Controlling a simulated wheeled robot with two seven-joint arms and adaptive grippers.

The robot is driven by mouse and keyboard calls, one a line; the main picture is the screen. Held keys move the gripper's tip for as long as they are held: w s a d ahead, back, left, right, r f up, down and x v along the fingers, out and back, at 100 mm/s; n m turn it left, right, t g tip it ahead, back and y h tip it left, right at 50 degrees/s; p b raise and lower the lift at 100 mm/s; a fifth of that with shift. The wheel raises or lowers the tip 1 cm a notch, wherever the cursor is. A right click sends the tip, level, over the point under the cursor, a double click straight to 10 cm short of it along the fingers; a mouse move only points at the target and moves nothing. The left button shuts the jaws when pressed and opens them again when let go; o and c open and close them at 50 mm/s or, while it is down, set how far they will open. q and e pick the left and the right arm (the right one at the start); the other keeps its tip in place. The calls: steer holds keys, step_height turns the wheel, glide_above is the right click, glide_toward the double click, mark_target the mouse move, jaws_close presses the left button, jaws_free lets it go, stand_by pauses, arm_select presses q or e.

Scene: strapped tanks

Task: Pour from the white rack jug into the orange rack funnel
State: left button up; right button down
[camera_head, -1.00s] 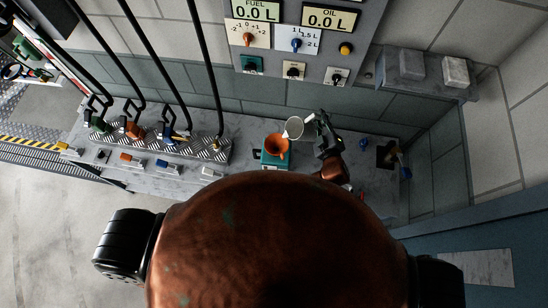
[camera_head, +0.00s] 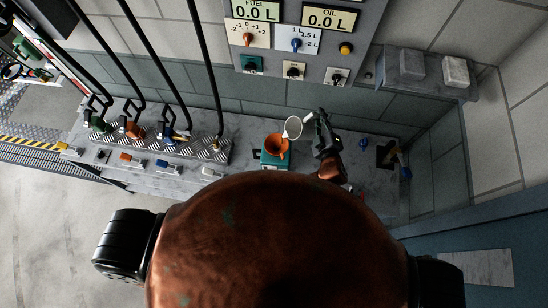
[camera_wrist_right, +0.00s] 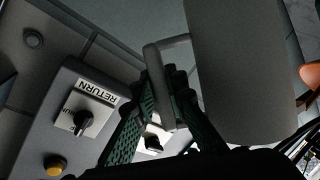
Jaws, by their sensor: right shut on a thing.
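The white jug (camera_head: 294,126) is held in the air just above and to the right of the orange funnel (camera_head: 276,146) in the head view. Its mouth faces the camera, and its lower lip is close to the funnel's rim; I cannot tell if they touch. The funnel sits on a teal stand (camera_head: 271,160) on the bench. My right gripper (camera_head: 312,122) is shut on the jug's handle (camera_wrist_right: 168,62), which shows between its fingers in the right wrist view (camera_wrist_right: 170,100). The jug's white body (camera_wrist_right: 240,70) fills the wrist view's middle right. My left gripper is not in view.
A wall panel (camera_head: 310,45) with two displays reading 0.0 L, knobs and switches is behind. A rack of several nozzles with black hoses (camera_head: 160,138) stands left. Bench top (camera_head: 375,175) right of my gripper is partly clear.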

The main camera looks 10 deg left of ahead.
mark_target(315, 114)
steer(key=shift+r, duration=0.1)
stand_by(0.3)
steer(key=shift+s+a+r+n, duration=0.2)
steer(key=shift+a+r+n, duration=0.2)
steer(key=shift+r, duration=0.2)
stand_by(1.4)
steer(key=shift+s+a+r+n+t+b, duration=0.2)
steer(key=shift+a+r+n+t+b, duration=0.15)
steer(key=shift+r, duration=0.25)
stand_by(1.4)
steer(key=shift+s+a+r+n+b, duration=0.3)
steer(key=shift+a+r+n, duration=0.15)
steer(key=shift+r, duration=0.15)
steer(key=shift+d, duration=0.1)
stand_by(0.6)
